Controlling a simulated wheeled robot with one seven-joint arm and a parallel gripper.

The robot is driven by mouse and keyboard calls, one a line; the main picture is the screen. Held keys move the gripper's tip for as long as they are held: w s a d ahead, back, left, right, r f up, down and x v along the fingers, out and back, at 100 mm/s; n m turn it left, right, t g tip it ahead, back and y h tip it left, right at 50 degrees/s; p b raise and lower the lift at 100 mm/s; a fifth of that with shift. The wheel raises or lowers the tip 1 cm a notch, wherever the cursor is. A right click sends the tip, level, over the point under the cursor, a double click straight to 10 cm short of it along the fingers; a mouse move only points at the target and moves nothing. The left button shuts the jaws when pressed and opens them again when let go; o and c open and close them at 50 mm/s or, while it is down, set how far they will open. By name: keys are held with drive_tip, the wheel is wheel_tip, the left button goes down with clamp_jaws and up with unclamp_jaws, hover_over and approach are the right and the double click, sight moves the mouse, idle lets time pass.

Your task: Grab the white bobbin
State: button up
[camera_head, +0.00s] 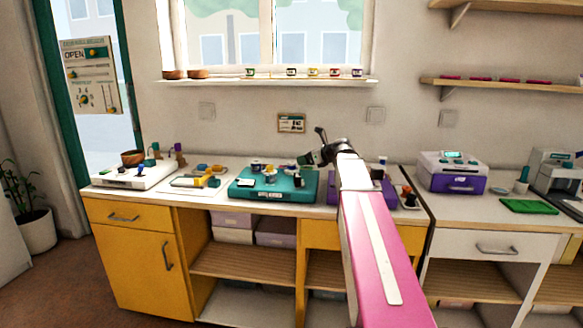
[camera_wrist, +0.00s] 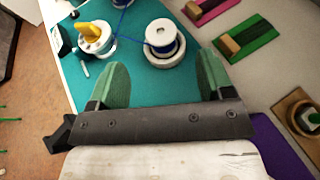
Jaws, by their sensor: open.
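A white bobbin (camera_wrist: 161,36) with a blue band round its middle stands upright on a pale round base on the teal board (camera_wrist: 135,75). In the head view the board (camera_head: 245,194) lies on the counter, and a small pale bobbin-like piece (camera_head: 270,175) shows on it; I cannot tell for sure that it is the same bobbin. My gripper (camera_wrist: 161,80) is open, its two green fingers apart with only teal board between them. The bobbin lies ahead of the fingertips, roughly centred between them, not touching. In the head view my gripper (camera_head: 312,158) is over the board's right side.
A white round piece with a yellow top (camera_wrist: 95,34) stands left of the bobbin; a blue line runs between them. Pink (camera_wrist: 205,10) and green (camera_wrist: 247,40) strips with wooden blocks lie right. A purple board (camera_head: 376,190) is right of the teal one, partly behind my arm.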

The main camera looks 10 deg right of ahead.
sight(293, 162)
drive_tip(key=x, duration=0.7)
drive_tip(key=shift+w+f, duration=0.1)
drive_tip(key=shift+f, duration=0.05)
drive_tip(key=c, duration=1)
